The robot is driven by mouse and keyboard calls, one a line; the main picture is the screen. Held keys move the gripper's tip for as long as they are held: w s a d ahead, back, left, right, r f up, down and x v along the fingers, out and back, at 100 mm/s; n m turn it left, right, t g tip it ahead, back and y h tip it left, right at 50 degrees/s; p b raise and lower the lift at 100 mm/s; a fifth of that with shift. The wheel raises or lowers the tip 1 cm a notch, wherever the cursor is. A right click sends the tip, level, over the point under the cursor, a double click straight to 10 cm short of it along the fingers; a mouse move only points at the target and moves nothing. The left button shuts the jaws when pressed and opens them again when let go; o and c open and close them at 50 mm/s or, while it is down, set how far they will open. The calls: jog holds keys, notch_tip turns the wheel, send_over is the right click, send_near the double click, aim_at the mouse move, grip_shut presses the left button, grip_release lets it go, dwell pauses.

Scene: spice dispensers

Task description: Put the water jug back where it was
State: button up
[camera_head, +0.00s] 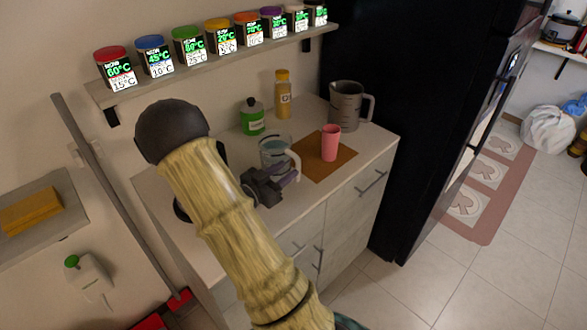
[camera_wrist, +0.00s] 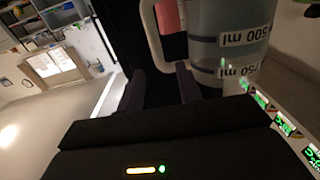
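The clear water jug (camera_head: 273,152) with a white handle stands on the counter, left of the brown mat. In the wrist view the jug (camera_wrist: 228,40) shows large and close, with ml labels and its white handle (camera_wrist: 148,30). My gripper (camera_head: 291,177) is low in front of the jug, by its handle. In the wrist view my gripper (camera_wrist: 162,72) has its two dark fingers apart, with a gap between them. The handle's lower end is near the fingertips; I cannot tell whether it touches them.
A pink cup (camera_head: 330,143) stands on the brown mat (camera_head: 322,165). A grey pitcher (camera_head: 345,104), a green bottle (camera_head: 252,117) and a yellow-capped bottle (camera_head: 283,96) stand behind. A shelf (camera_head: 215,65) of spice dispensers hangs above. A black fridge (camera_head: 400,100) bounds the right.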

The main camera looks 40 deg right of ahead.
jog(key=shift+s+a, duration=0.1)
jog(key=shift+a, duration=0.8)
